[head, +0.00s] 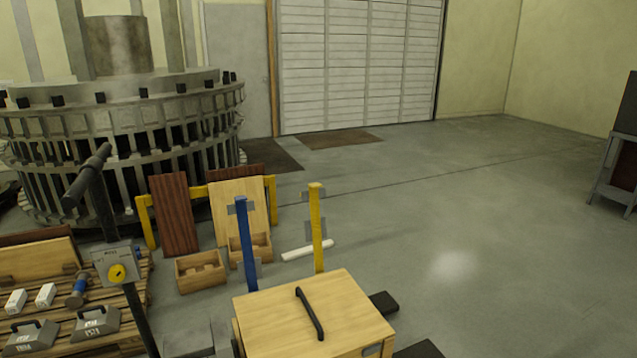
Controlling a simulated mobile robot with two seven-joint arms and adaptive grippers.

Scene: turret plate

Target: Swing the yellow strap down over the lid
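The yellow strap (317,235) stands upright at the back edge of the wooden box, a little right of the lid's middle. A grey plate shows beside its mid-height. The wooden lid (265,318) lies flat on top of the box, with a black bar handle (310,313) across it. A blue strap (246,243) also stands upright, at the back left of the lid. Neither strap lies over the lid. The lower part of the box is cut off by the picture's bottom edge. Neither of my grippers is in view.
A post with a grey box and yellow button (117,273) stands left of the lid. A pallet (130,300) holds grey weights and blocks. Small wooden trays (201,271), a white bar (307,250) and leaning boards lie behind.

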